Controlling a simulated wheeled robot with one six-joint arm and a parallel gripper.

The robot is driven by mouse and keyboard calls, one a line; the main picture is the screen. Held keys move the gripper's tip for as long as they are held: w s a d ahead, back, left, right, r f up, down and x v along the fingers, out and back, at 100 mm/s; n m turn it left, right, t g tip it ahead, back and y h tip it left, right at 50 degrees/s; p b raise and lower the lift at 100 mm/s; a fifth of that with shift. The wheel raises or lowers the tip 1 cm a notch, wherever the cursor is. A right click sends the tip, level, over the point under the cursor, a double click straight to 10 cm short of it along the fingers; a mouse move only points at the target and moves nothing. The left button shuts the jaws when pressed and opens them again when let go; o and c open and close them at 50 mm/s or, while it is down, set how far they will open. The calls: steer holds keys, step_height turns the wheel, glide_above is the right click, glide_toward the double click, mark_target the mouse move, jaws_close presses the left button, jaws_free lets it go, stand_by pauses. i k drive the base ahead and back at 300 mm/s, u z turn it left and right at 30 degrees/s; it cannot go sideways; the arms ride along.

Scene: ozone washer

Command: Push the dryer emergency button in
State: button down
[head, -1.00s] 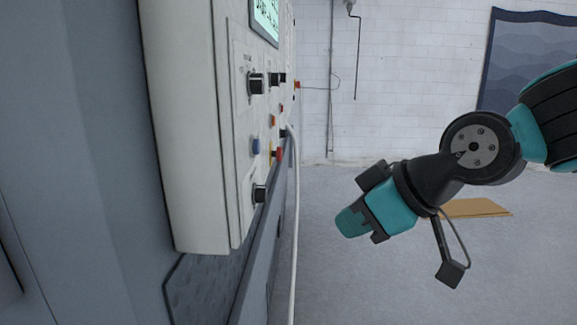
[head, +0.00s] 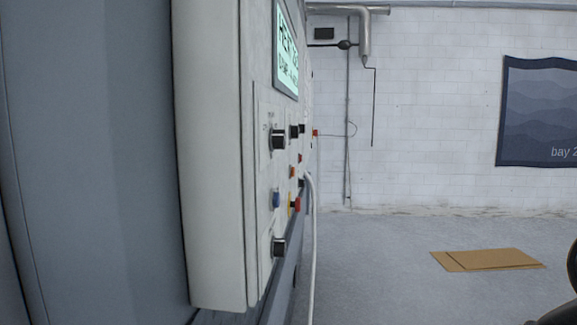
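A pale control cabinet (head: 212,160) stands at the left, seen at a steep angle. Low on its panel is a red button with a yellow surround (head: 295,205), which looks like an emergency button. It stands out from the panel. A smaller red knob (head: 315,132) shows farther back, also sticking out. I cannot read labels telling which belongs to the dryer. My gripper is out of view; only a dark part of my arm shows at the lower right edge.
Black knobs (head: 278,140), a blue button (head: 276,199) and a lit display (head: 287,52) are on the panel. A white hose (head: 314,250) hangs beside it. Flat cardboard (head: 490,260) lies on the otherwise open floor.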

mark_target(297, 204)
steer(key=u, duration=2.5)
steer(key=k, duration=1.05)
steer(key=z, duration=1.6)
steer(key=i, duration=0.45)
steer(key=u, duration=0.05)
